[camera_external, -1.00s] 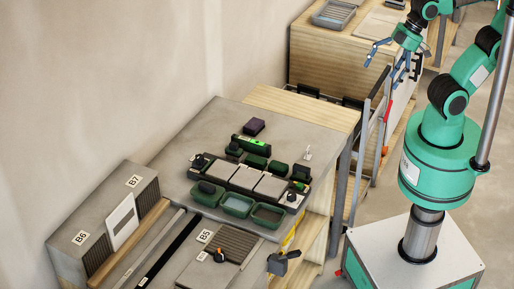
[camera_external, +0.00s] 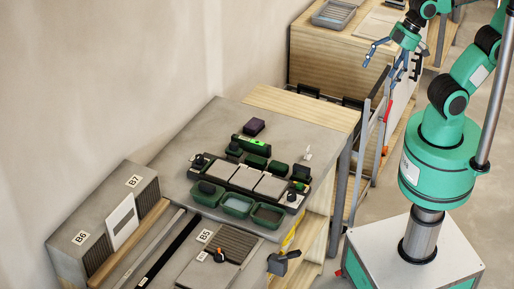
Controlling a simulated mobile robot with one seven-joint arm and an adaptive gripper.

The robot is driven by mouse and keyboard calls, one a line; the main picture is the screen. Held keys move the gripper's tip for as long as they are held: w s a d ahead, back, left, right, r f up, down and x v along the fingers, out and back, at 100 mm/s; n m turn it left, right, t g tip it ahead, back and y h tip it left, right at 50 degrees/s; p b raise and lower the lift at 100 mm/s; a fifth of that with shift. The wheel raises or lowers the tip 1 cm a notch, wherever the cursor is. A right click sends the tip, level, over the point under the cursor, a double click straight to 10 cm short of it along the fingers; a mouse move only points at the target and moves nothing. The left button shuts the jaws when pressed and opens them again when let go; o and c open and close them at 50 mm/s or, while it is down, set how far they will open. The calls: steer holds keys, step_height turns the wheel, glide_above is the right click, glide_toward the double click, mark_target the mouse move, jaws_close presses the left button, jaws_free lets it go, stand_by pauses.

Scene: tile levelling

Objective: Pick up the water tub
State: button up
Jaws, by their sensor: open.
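Three small dark green tubs stand in a row along the front of the grey worktop. The middle tub (camera_external: 237,205) holds something pale blue-green that looks like water. The right tub (camera_external: 267,215) holds something grey-brown, and the left tub (camera_external: 207,193) has a dark block in it. I cannot tell the contents for sure at this size. My gripper (camera_external: 381,72) is open and empty, with blue fingers spread. It is up at the top right, well away from the tubs, near the wooden cabinet and the rail cart.
Behind the tubs is a dark tray with pale tiles (camera_external: 271,187). A green level (camera_external: 251,145), a purple block (camera_external: 254,126) and several dark green blocks lie farther back. Labelled bins and bars fill the lower left.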

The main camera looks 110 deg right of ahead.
steer(key=w+a+f+m+g+b, duration=0.1)
steer(key=w+m+g, duration=0.1)
steer(key=w, duration=1.2)
steer(key=w+f+m+g, duration=0.1)
steer(key=w+m, duration=0.1)
steer(key=w, duration=1.2)
steer(key=w+a+f+m+g, duration=0.1)
steer(key=w+f+m, duration=0.3)
steer(key=w+f, duration=1.9)
steer(key=shift+w+a+f+m+g+b, duration=0.4)
steer(key=shift+f+g, duration=0.15)
steer(key=shift+g, duration=0.25)
steer(key=shift+f, duration=0.1)
steer(key=shift+f+b, duration=0.7)
steer(key=shift+f, duration=3.5)
